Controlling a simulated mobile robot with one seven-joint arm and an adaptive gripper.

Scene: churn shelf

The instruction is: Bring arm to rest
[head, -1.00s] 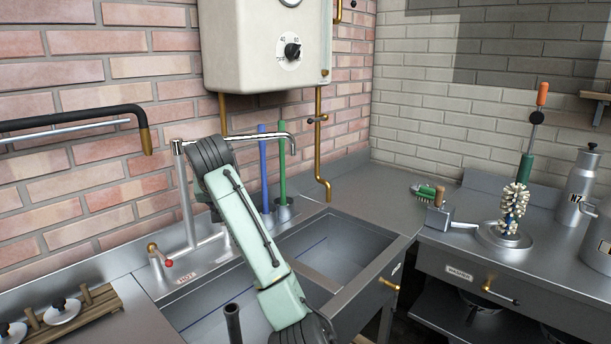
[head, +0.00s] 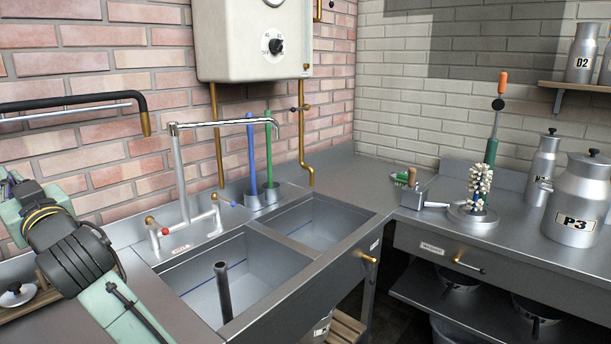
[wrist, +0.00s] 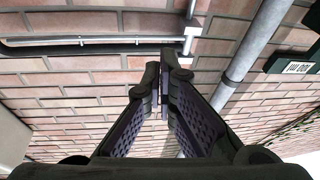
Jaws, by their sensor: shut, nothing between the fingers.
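My arm shows at the lower left of the head view, green with dark joints, in front of the brick wall and over the left end of the counter. My gripper (wrist: 163,85) shows in the wrist view with its fingertips together and nothing between them. It points at the brick wall (wrist: 75,100), a pipe and a rail, with no object touching the fingers. The fingertips are not clear in the head view.
A double sink (head: 240,275) with a tall tap (head: 180,180) stands right of my arm. A brush on a round stand (head: 478,215) and a can marked P3 (head: 577,205) stand on the right counter.

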